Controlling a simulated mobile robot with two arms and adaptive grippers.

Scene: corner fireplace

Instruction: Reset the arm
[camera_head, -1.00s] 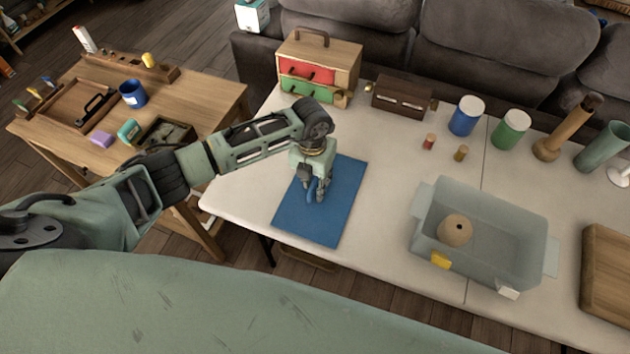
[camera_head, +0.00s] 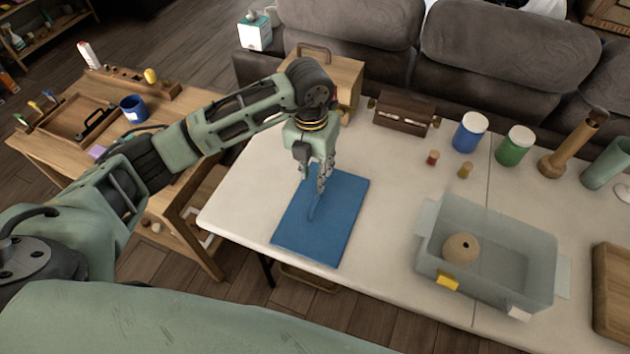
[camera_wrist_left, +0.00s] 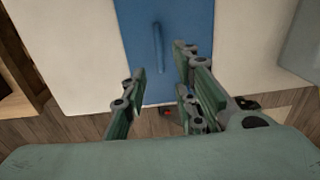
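My left gripper (camera_head: 315,178) hangs above the blue mat (camera_head: 341,225) on the white table. In the left wrist view its fingers (camera_wrist_left: 160,98) stand apart with nothing between them. A slim blue object (camera_head: 313,206) lies on the mat below the gripper. It also shows in the left wrist view (camera_wrist_left: 158,48), beyond the fingertips. My left arm reaches in from the left and is bent at the wrist. My right gripper is out of view.
A translucent bin (camera_head: 505,282) holds a tan ball (camera_head: 460,249). A wooden drawer box (camera_head: 345,72) stands behind my left arm, partly hidden. A dark wooden box (camera_head: 403,111), a blue can (camera_head: 469,132) and a green can (camera_head: 515,146) line the back. A wooden workbench (camera_head: 170,117) stands left.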

